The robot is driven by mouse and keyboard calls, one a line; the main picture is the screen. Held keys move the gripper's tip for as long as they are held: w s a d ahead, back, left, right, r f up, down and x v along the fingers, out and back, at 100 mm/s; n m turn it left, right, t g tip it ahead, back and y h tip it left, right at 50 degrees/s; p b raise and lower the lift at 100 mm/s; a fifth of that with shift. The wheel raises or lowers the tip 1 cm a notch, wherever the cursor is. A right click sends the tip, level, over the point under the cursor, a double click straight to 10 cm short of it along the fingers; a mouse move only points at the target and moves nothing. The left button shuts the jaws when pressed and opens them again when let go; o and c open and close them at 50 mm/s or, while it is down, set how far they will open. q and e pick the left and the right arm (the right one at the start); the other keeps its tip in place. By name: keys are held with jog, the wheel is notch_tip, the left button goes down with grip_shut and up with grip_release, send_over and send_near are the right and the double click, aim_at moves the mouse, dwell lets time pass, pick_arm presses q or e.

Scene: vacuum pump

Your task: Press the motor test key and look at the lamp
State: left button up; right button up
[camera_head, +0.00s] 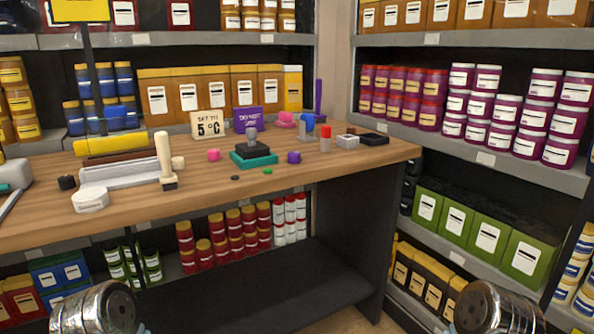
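On the wooden table stands a small device with a teal base (253,159), a black body and a grey knob on top. In front of it lie a small green disc (267,171) and a small dark disc (235,178). To its right are a grey post with a red top (325,138) and a blue ball-shaped piece (308,119). I cannot tell which piece is the motor test key or which is the lamp. Two metallic links of my arms show at the bottom left and bottom right; neither gripper can be seen.
A sign reading "SET TO 5°C" (208,124) and a purple sign (248,119) stand at the back. Pink (214,155) and purple (293,157) pieces flank the device. A pale rail-like item (120,173) lies left. Stocked shelves surround the table; its front middle is clear.

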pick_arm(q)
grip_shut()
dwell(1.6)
